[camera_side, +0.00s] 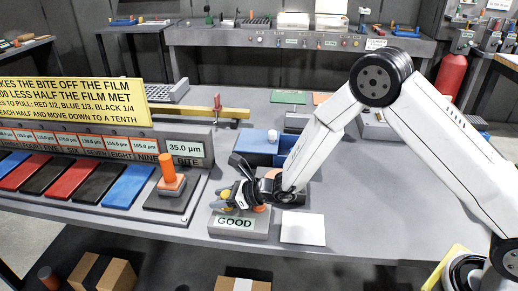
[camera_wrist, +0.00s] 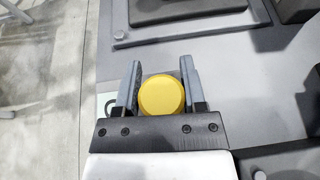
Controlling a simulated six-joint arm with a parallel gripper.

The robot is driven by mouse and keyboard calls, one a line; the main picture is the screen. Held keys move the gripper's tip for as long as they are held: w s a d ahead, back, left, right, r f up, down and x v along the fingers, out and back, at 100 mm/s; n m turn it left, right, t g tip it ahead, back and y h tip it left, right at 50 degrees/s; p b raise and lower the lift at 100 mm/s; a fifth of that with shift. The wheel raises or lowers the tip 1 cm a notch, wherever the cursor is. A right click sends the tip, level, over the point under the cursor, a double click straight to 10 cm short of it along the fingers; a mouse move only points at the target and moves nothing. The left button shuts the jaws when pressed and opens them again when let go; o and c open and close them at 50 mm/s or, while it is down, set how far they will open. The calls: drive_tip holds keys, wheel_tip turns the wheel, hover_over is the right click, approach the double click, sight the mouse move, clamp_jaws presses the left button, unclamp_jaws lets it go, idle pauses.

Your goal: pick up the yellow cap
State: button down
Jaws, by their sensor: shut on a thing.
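The yellow cap (camera_wrist: 162,97) is a round, flat-topped piece between the two fingers of my gripper (camera_wrist: 160,85) in the wrist view. The fingers are shut on it, one at each side. In the side view my gripper (camera_side: 226,196) is low, over the left end of the grey block marked GOOD (camera_side: 238,226), near the table's front edge. A bit of the yellow cap (camera_side: 225,197) shows there between the dark fingers. I cannot tell whether the cap touches the block.
An orange peg (camera_side: 167,168) stands on a dark pad to the left. A white card (camera_side: 303,229) lies right of the block. A blue bin (camera_side: 257,148) stands behind my gripper. Coloured slabs (camera_side: 72,177) line the left. The table's right part (camera_side: 400,200) is clear.

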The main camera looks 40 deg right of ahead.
drive_tip(key=shift+r, duration=0.15)
drive_tip(key=shift+r, duration=0.8)
drive_tip(key=s+d+r, duration=0.4)
drive_tip(key=s+r, duration=0.7)
drive_tip(key=s, duration=0.2)
drive_tip(key=shift+s, duration=0.2)
drive_tip(key=shift+d, duration=0.1)
idle(0.8)
